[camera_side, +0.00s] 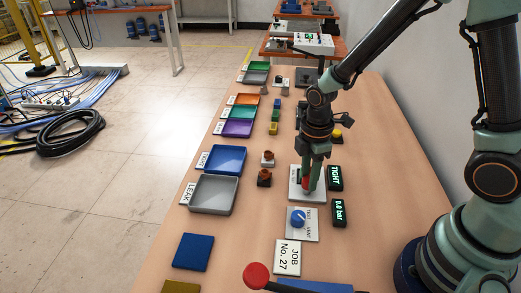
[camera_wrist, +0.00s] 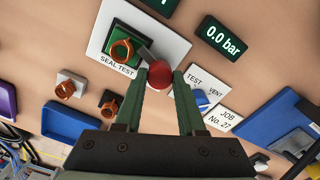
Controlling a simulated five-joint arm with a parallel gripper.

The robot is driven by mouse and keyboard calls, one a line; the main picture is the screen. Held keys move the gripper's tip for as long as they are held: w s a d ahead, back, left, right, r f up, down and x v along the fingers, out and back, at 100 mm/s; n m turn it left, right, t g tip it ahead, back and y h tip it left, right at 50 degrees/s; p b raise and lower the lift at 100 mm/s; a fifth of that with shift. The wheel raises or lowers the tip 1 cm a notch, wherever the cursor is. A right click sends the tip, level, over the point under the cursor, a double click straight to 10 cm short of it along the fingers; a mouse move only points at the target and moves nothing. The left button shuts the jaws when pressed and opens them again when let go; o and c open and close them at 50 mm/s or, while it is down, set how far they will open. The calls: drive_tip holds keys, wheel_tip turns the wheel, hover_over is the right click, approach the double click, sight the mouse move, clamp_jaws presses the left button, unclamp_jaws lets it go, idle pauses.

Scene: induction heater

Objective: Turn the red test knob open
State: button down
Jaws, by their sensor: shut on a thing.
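The red knob (camera_wrist: 160,74) sits between the two fingertips of my gripper (camera_wrist: 160,84) in the wrist view, with a short grey bar beside it. My gripper is shut on it. In the side view my gripper (camera_side: 309,186) points down over the white seal test plate (camera_side: 295,194), and a bit of the red knob (camera_side: 306,183) shows between the fingers. The fingers hide part of the knob and plate. On that plate a copper-coloured ring (camera_wrist: 122,49) sits on a green block.
A blue knob (camera_side: 297,217) stands on the test/vent plate in front. Displays read TIGHT (camera_side: 335,178) and 0.0 bar (camera_side: 339,213). A red ball on a black lever (camera_side: 256,275) is at the near edge. Blue (camera_side: 240,172) and grey (camera_side: 232,211) trays lie left.

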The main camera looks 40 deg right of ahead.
drive_tip(key=m, duration=1.4)
idle(0.5)
drive_tip(key=c, duration=0.5)
unclamp_jaws()
wheel_tip(320, 180, up, 12)
drive_tip(key=shift+r, duration=0.15)
